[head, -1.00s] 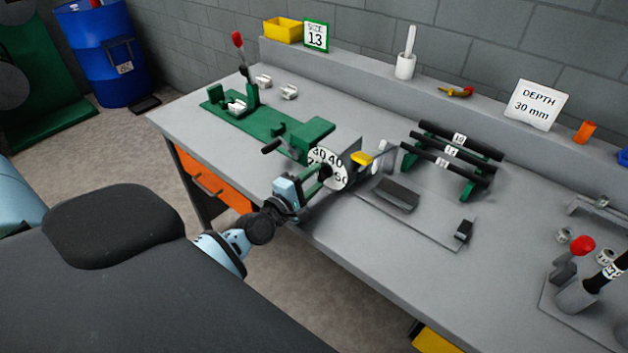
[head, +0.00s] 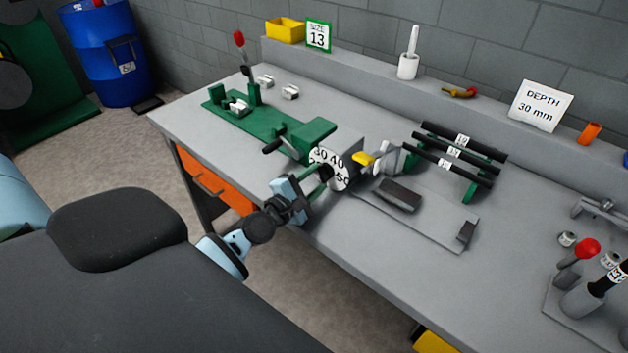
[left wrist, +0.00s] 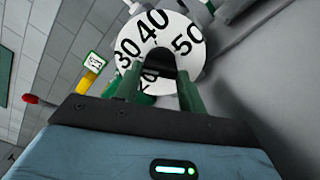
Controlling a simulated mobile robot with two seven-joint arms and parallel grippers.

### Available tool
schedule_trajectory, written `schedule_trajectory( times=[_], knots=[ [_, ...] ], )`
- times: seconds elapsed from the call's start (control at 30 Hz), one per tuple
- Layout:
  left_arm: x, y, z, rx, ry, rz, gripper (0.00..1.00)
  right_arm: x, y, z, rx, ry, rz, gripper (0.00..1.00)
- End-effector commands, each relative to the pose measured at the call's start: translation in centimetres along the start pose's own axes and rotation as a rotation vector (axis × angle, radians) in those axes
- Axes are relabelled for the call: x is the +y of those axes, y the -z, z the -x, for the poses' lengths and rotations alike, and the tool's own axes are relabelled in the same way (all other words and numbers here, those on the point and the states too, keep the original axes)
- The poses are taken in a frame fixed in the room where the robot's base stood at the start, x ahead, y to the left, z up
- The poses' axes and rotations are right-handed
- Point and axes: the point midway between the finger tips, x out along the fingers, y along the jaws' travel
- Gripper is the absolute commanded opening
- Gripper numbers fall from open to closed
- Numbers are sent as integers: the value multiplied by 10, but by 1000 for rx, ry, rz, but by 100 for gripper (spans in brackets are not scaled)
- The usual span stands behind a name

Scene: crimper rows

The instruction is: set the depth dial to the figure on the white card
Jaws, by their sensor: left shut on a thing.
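The depth dial (head: 341,180) is a white disc with black figures on the near end of a grey and green machine. In the left wrist view the dial (left wrist: 178,22) shows 30, 40 and 50, with 40 near the top and 30 to its left. Another figure at lower left is partly hidden. My left gripper (head: 322,174) is shut on the dark knob at the dial's centre; its green fingers stand either side of it in the left wrist view (left wrist: 165,72). The white card (head: 541,106) on the back ledge reads DEPTH 30 mm. My right gripper is out of view.
A green press (head: 240,111) with a red-knobbed lever stands left of the dial. A rack of black bars (head: 456,154) and a grey plate (head: 430,226) lie to the right. A red-knobbed tool (head: 586,250) stands at far right. The front bench strip is mostly clear.

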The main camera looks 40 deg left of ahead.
Motion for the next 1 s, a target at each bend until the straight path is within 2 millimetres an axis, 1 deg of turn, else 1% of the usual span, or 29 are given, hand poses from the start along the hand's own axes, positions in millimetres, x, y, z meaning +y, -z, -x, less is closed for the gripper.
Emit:
schedule_trajectory(
  times=[0.13,0.17,0.3,0.57,0.67,0.77,1.0],
  knots=[
    [-1,0,0,1,1,0,17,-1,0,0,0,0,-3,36],
    [-1,0,0,1,1,-1,44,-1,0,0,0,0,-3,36],
    [0,0,0,1,1,-1,62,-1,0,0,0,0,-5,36],
    [0,0,0,0,1,-2,62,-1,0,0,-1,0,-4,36],
    [0,0,4,0,1,-2,62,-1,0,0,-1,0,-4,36],
    [-1,1,14,1,2,-1,62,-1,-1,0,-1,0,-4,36],
    [-2,1,49,1,3,-1,62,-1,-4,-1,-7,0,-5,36]
  ],
)
